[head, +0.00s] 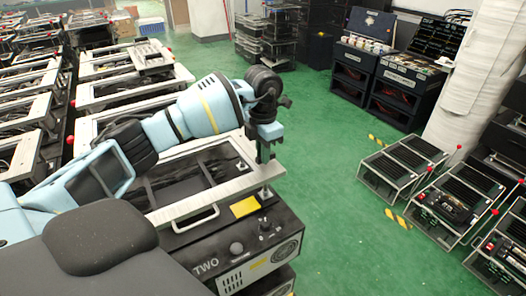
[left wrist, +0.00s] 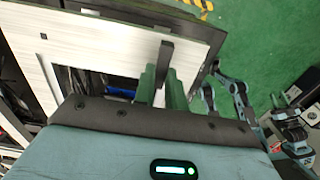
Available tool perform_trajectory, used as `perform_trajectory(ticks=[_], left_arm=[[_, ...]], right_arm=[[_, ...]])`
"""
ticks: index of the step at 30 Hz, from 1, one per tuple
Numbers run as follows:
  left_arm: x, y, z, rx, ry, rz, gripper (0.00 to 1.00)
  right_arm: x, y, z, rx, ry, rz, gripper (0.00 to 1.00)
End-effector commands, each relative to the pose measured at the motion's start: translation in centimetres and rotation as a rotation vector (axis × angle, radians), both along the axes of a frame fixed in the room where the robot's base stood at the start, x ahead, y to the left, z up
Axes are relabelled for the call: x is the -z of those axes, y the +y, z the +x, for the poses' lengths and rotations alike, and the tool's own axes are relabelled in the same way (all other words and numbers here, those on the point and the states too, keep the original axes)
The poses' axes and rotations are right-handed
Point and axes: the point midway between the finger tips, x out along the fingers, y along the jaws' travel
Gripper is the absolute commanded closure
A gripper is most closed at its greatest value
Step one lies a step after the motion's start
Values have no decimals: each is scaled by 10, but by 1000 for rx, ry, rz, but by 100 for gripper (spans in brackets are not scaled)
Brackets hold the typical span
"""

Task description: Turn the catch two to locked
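The unit marked TWO (head: 240,262) stands at the lower middle of the head view, with a pale frame on top. My left gripper (head: 264,158) points down at the far right corner of this frame. In the left wrist view its two greenish fingers (left wrist: 163,88) stand on either side of a dark upright bar (left wrist: 166,56), which looks like the catch's lever. The fingers are close to the bar. I cannot tell whether they touch or grip it. In the head view the gripper largely hides the catch. My right gripper is not clearly in view.
Similar frames (head: 120,62) stand in rows behind and left. Low racks (head: 405,165) with red-tipped levers stand at the right. The green floor (head: 335,190) between is clear.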

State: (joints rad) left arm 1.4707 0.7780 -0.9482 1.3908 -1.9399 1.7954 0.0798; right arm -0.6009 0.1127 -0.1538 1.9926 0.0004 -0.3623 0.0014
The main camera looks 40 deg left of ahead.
Motion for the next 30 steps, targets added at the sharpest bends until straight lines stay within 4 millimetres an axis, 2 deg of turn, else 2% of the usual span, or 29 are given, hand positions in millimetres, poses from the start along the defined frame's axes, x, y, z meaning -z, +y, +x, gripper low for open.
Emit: perform_trajectory(ticks=[14,20,30], left_arm=[[-1,1,0,63,0,0,100],[-1,2,1,192,0,1,100],[0,3,3,508,0,0,100]], right_arm=[[1,0,-6,0,11,0,64],[0,0,-3,0,5,0,64],[0,1,3,2,-6,2,64]])
